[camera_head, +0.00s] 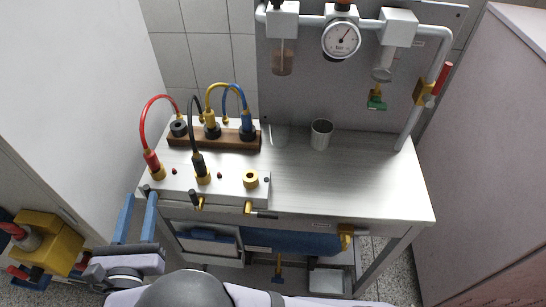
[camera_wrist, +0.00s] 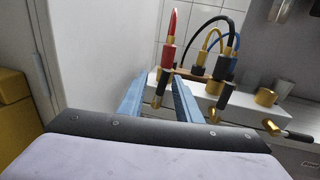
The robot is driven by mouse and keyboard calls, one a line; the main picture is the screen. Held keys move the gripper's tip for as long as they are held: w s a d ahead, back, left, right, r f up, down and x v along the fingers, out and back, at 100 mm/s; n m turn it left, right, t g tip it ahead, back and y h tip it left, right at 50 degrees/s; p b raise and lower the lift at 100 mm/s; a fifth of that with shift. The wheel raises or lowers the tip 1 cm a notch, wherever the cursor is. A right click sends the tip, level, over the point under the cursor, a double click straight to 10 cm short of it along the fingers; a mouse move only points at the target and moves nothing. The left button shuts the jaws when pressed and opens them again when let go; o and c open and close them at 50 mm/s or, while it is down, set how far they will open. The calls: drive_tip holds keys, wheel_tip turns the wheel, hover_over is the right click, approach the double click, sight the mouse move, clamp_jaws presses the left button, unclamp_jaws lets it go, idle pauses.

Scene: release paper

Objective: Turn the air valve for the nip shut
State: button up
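Three small brass valves with black lever handles sit along the front of a white box (camera_head: 228,184). The left valve (camera_wrist: 160,88) has its handle roughly upright. The middle valve (camera_head: 197,201) also has its handle up, leaning slightly. The right valve (camera_head: 262,213) has its handle pointing right, and it also shows in the wrist view (camera_wrist: 285,131). I cannot read which valve belongs to the nip. My gripper (camera_head: 139,199) is open, with its blue fingers apart at the box's left front corner. In the wrist view, the left valve appears between the fingertips (camera_wrist: 158,80); contact cannot be told.
A metal cup (camera_head: 321,134) stands behind. A gauge (camera_head: 341,40) and red-handled valve (camera_head: 440,78) hang on the pipework. A white wall (camera_head: 70,90) is close left. The bench top's right is clear.

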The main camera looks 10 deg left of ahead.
drive_tip(key=w+d+r+m+g+h+p, duration=0.25)
drive_tip(key=w+d+r+m+h, duration=0.2)
drive_tip(key=d, duration=0.35)
drive_tip(key=w+d+r+m+g+h+p, duration=0.1)
drive_tip(key=w+d+r+m+h+p, duration=0.25)
drive_tip(key=d+r+m+h, duration=0.35)
drive_tip(key=d+f+m+g+p, duration=0.2)
drive_tip(key=d+m+g, duration=0.1)
drive_tip(key=d, duration=0.6)
drive_tip(key=d+f+m+g+p, duration=0.1)
drive_tip(key=d+m+g+p, duration=0.1)
drive_tip(key=d+g, duration=0.3)
drive_tip(key=shift+w+d+f+m+p, duration=0.4)
drive_tip(key=shift+d+m, duration=0.35)
drive_tip(key=shift+d, duration=1.45)
drive_tip(key=shift+c, duration=0.7)
